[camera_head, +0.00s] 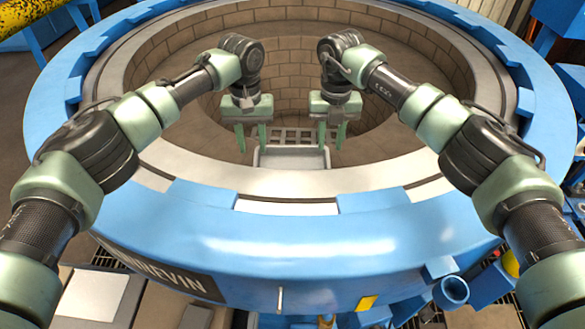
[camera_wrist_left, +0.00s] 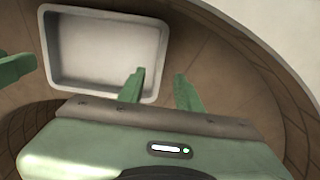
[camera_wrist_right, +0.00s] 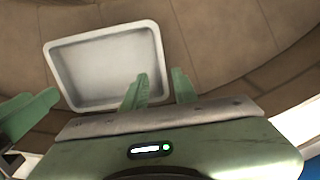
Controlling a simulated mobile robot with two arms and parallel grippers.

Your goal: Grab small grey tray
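The small grey tray (camera_head: 291,158) is shallow and rectangular and lies in the round pit, between and just below my two grippers. It also shows empty in the left wrist view (camera_wrist_left: 100,50) and the right wrist view (camera_wrist_right: 105,65). My left gripper (camera_wrist_left: 158,82) is open, with one finger over the tray's inside and one outside its near side wall. My right gripper (camera_wrist_right: 158,85) is open and likewise straddles the opposite side wall as seen from above. Neither gripper is closed on the tray. Whether the fingertips reach below the rim is unclear.
A blue ring-shaped furnace rim (camera_head: 270,240) surrounds the pit, with a pale stone ledge (camera_head: 400,172) inside it. The pit has a brick wall (camera_head: 300,55). A metal grid (camera_head: 293,136) shows just behind the tray. The space between my two arms is clear.

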